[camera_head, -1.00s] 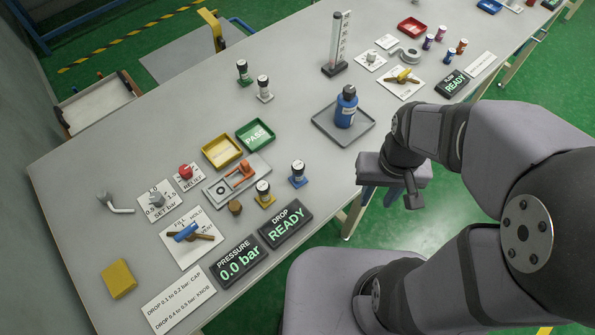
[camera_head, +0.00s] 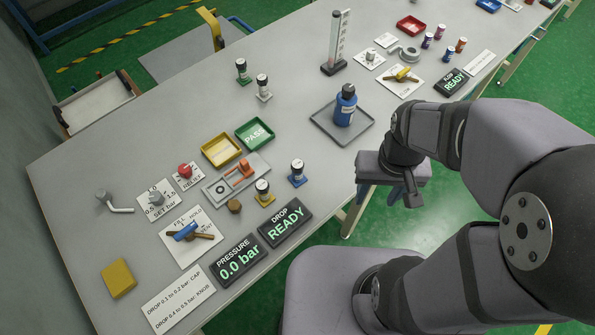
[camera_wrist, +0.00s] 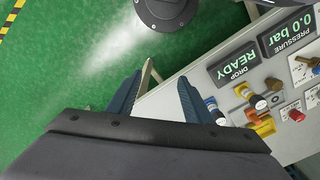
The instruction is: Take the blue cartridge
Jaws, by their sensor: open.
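The blue cartridge (camera_head: 297,174) stands upright on the grey bench, with a dark cap, a white band and a blue base. It is just above the DROP READY display in the head view. In the wrist view the blue cartridge (camera_wrist: 213,105) shows just right of the right finger. My gripper (camera_wrist: 160,84) is open and empty, its two dark blue fingers spread over the bench's edge and the green floor. In the head view my gripper hangs off the bench's near edge, right of the cartridge and apart from it; its fingers are mostly hidden there.
A yellow-based cartridge (camera_head: 264,192) stands close left of the blue one. A fixture (camera_head: 236,180) with an orange clamp lies beside them. The DROP display (camera_head: 286,222) is in front. A tray (camera_head: 325,128) with a blue bottle (camera_head: 345,108) stands behind, to the right.

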